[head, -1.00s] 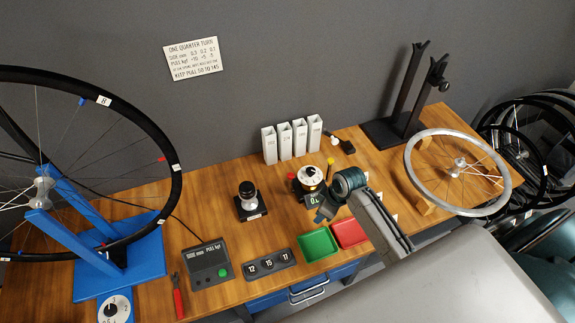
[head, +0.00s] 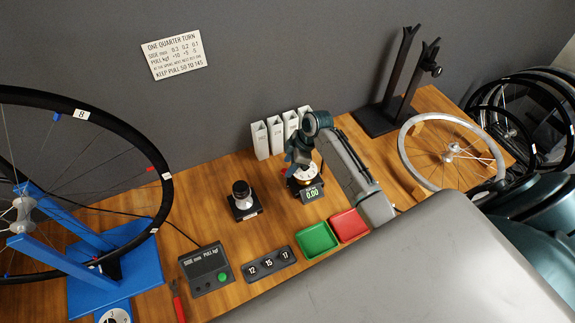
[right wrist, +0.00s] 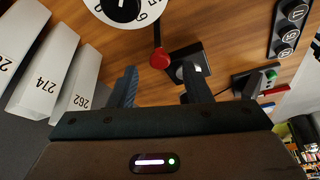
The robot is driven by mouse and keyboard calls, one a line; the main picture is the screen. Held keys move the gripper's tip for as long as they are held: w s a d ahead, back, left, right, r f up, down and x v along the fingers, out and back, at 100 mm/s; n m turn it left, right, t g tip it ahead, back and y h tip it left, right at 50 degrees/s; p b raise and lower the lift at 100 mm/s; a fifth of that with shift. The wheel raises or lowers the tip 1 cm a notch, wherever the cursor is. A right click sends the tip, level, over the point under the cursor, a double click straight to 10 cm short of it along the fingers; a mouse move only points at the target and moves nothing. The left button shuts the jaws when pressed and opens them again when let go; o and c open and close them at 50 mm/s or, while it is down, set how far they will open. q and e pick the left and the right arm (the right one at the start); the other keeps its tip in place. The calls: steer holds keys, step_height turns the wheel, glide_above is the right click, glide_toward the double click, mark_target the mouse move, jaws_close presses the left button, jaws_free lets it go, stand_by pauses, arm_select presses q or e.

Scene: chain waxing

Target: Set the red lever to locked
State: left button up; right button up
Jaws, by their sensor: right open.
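The red lever (right wrist: 160,60) shows in the right wrist view as a red ball on a dark arm that sticks out from the white numbered dial (right wrist: 122,8). In the head view the dial (head: 304,174) sits on the bench above a small display reading 0.00, and the lever is largely hidden by my right gripper. My right gripper (right wrist: 160,75) is open, its two fingers on either side of the red ball and just short of it in the picture. I cannot tell whether they touch it. In the head view the right gripper (head: 297,152) hangs over the dial. My left gripper is out of view.
White numbered boxes (head: 260,140) stand behind the dial. A black-based knob (head: 243,201) stands to its left. Green (head: 316,240) and red (head: 348,225) trays lie in front. A black stand (head: 377,122) and silver rim (head: 405,150) are at right.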

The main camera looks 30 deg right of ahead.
steer(key=shift+x, duration=1)
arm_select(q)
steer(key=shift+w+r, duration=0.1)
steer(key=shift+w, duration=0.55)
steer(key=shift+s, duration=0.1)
arm_select(e)
jaws_close()
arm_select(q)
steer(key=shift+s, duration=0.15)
